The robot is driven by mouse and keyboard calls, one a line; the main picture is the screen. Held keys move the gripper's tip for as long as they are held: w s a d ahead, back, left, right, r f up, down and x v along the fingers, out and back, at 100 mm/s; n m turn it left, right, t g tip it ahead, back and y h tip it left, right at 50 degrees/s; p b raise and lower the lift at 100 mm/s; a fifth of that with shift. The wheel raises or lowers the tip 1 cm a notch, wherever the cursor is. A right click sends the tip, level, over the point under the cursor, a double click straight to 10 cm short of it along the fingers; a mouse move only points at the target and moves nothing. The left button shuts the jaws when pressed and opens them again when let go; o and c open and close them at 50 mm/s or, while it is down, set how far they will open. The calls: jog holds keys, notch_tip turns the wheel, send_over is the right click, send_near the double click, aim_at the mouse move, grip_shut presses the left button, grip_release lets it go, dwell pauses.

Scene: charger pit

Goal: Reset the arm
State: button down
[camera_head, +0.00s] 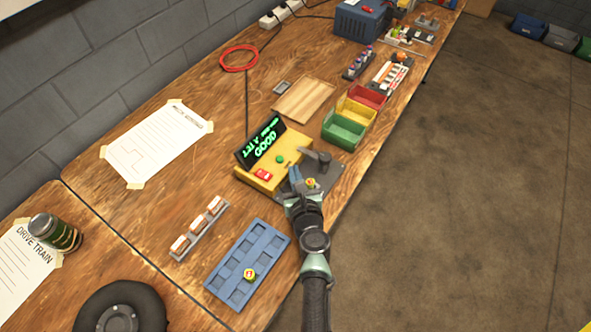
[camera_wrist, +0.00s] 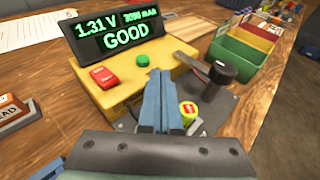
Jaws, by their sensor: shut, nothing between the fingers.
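My gripper (camera_head: 296,178) is at the end of my arm, over the front of a yellow battery tester (camera_head: 262,177). In the wrist view my gripper (camera_wrist: 162,98) has its blue fingers together and empty. The tester's screen (camera_wrist: 118,31) reads 1.31 V and GOOD in green. The tester has a red button (camera_wrist: 104,77), a green button (camera_wrist: 142,60) and a dark lever (camera_wrist: 219,71). A green and yellow round cell (camera_wrist: 188,112) sits on the dark plate just right of my fingertips, apart or touching, I cannot tell.
A blue tray (camera_head: 238,284) with one round cell (camera_head: 249,274) lies in front. A rack of labelled blocks (camera_head: 178,246) is left of it. Green (camera_head: 343,131), yellow (camera_head: 357,112) and red (camera_head: 368,95) bins stand behind. A wooden board (camera_head: 304,98) lies beyond. The table's right edge is close.

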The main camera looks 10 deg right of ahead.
jog(key=s+a+r+p, duration=0.2)
jog(key=s+a+p, duration=0.1)
jog(key=s+a, duration=0.2)
jog(key=shift+s+a+r, duration=0.35)
jog(key=shift+s+a, duration=0.05)
jog(key=shift+a, duration=0.25)
